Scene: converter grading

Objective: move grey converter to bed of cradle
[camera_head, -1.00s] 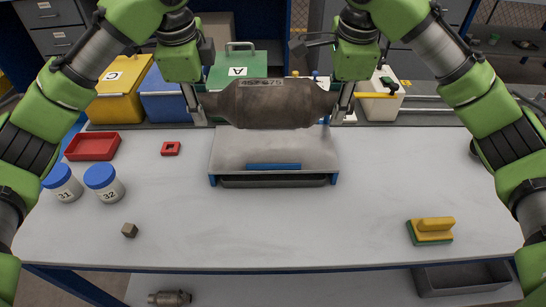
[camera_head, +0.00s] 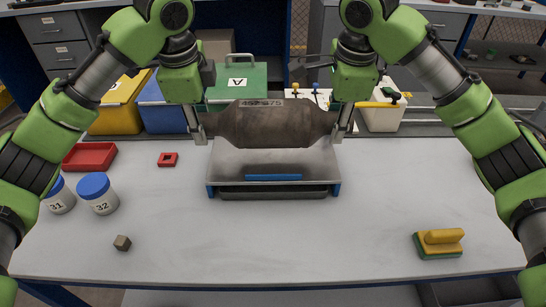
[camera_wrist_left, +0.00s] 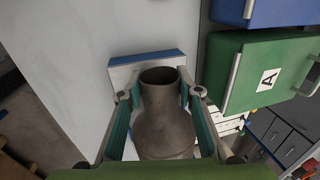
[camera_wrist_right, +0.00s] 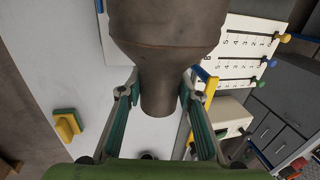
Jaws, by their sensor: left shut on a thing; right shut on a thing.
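The grey converter (camera_head: 272,125) is a dark metal canister with a narrower neck at each end. It lies level, left to right, over the back part of the cradle (camera_head: 232,170), a grey stand with blue side ends. I cannot tell whether it touches the cradle's bed. My left gripper (camera_head: 201,132) is shut on the left neck, which the left wrist view shows between the fingers (camera_wrist_left: 160,100). My right gripper (camera_head: 342,130) is shut on the right neck, seen in the right wrist view (camera_wrist_right: 159,95).
Jars 31 (camera_head: 58,196) and 32 (camera_head: 98,194), a red tray (camera_head: 90,157), a red block (camera_head: 168,160) and a small cube (camera_head: 122,243) lie left. A yellow-green sponge (camera_head: 438,244) lies front right. Coloured cases, including green A (camera_head: 236,84), stand behind. The front middle is clear.

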